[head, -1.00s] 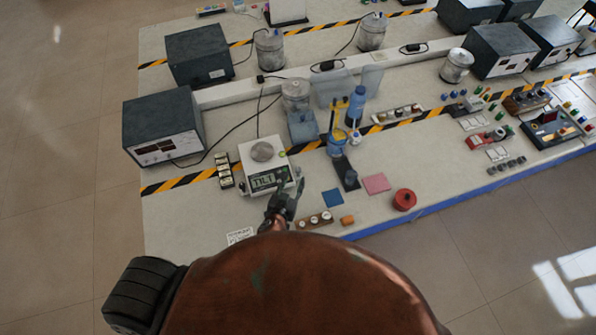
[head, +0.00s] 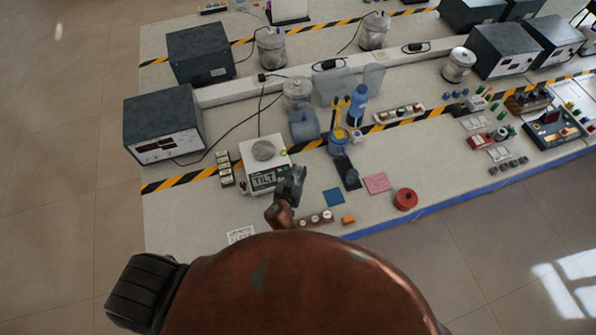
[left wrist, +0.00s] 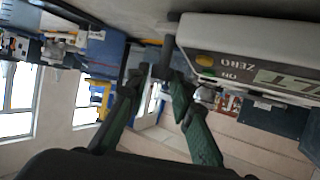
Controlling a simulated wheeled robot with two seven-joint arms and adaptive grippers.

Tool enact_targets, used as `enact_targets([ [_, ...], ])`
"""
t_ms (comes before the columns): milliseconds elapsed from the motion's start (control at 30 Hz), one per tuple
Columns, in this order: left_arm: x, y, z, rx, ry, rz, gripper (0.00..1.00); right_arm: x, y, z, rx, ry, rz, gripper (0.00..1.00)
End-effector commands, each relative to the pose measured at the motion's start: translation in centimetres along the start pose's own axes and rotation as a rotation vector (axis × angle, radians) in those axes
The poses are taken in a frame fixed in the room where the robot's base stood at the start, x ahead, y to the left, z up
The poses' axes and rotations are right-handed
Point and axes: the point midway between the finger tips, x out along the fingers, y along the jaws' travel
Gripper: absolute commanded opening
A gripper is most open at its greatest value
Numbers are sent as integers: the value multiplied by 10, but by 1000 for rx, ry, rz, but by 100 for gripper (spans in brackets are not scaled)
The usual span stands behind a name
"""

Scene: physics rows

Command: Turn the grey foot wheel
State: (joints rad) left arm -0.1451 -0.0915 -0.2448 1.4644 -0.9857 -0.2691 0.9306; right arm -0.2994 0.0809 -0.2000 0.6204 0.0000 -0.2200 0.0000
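My left gripper (head: 293,174) is at the balance's front right corner in the head view. In the left wrist view the picture is upside down, and the balance (left wrist: 235,35) fills the upper right. A dark grey piece, seemingly the foot wheel (left wrist: 168,50), shows beside its corner. The fingers of my left gripper (left wrist: 160,78) are apart, with their tips close to this piece. Whether they touch it, I cannot tell. The head view hides the wheel.
A black pad (head: 347,172), a blue square (head: 333,197), a pink square (head: 377,183) and a red round object (head: 405,199) lie right of the gripper. A wooden block with knobs (head: 315,218) lies in front. A yellow-topped stand (head: 338,136) is behind.

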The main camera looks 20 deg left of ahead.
Motion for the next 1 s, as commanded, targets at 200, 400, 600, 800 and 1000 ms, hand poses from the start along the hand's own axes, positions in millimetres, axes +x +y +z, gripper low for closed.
enact_targets([
  [200,0,0,0,0,0,0,5,0,0,1,0,-1,0,53],
  [400,0,0,0,0,0,1,0,0,-1,1,1,-1,-1,53],
  [600,-1,-1,-1,11,-2,23,0,-7,-2,0,1,-1,-2,53],
  [800,-2,-3,-4,50,-2,110,0,-30,-1,-3,1,1,-2,53],
  [1000,-2,-7,-6,112,-3,250,0,-59,0,-7,1,2,-2,53],
])
